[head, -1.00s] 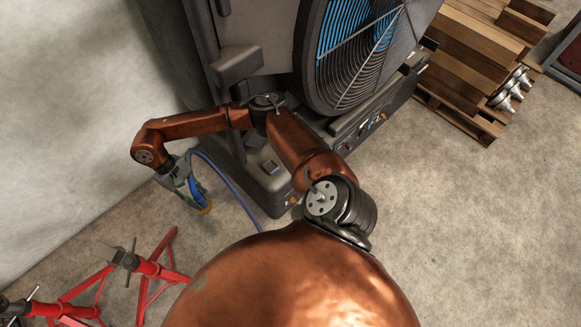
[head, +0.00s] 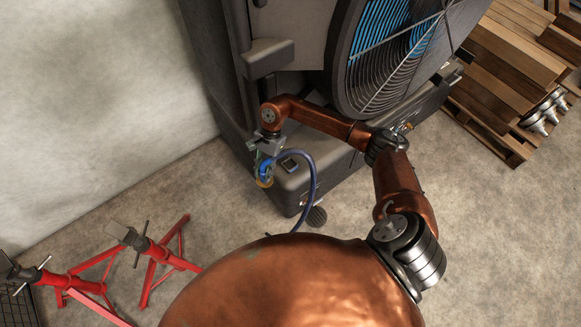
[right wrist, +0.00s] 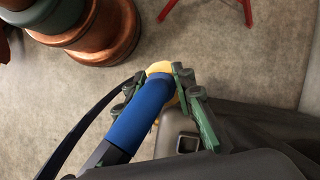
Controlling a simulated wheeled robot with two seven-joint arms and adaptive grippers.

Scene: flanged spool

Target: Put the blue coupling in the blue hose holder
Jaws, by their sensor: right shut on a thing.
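My right gripper (head: 262,168) is shut on the blue coupling (head: 266,169), beside the left front corner of the dark machine. In the right wrist view the coupling (right wrist: 141,112) is a blue sleeve with a yellow-orange end (right wrist: 160,68), between the green fingers (right wrist: 160,85). A dark hose runs from the coupling. A square-rimmed socket (head: 290,166) sits on the machine's base ledge, just right of the gripper; it also shows in the right wrist view (right wrist: 188,142). The coupling is apart from it. I cannot tell whether this socket is the blue hose holder. My left gripper is out of view.
The machine (head: 335,165) with its large round fan grille (head: 390,55) stands beyond the arm. Red stands (head: 155,255) are at the lower left. Wooden pallets (head: 510,60) are at the upper right. Concrete floor (head: 90,220) is clear between wall and stands.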

